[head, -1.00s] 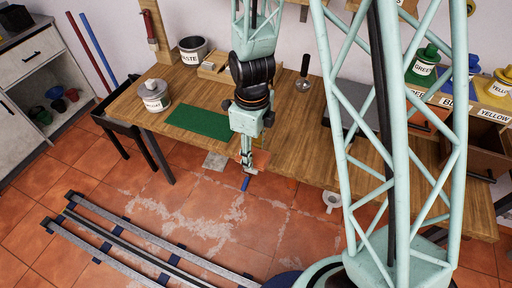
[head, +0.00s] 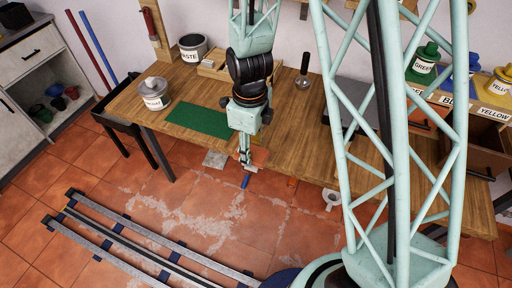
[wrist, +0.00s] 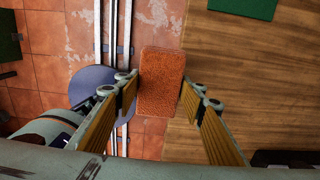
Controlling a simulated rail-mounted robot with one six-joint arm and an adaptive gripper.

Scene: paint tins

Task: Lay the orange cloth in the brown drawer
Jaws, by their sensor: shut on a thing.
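The orange cloth (wrist: 161,82) is a reddish-orange folded rectangle between the two fingers of my gripper (wrist: 158,96) in the wrist view. The fingers are shut on its sides. In the head view the cloth (head: 260,157) and my gripper (head: 246,160) are at the front edge of the workbench; I cannot tell whether the cloth still touches the top. A brown drawer (head: 487,150) stands pulled out at the far right, below the yellow label. Its inside is only partly seen, and my lattice column hides part of the drawer row.
Green (head: 427,65) and yellow (head: 499,85) paint pots stand at the right. Free bench top lies right of my gripper.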

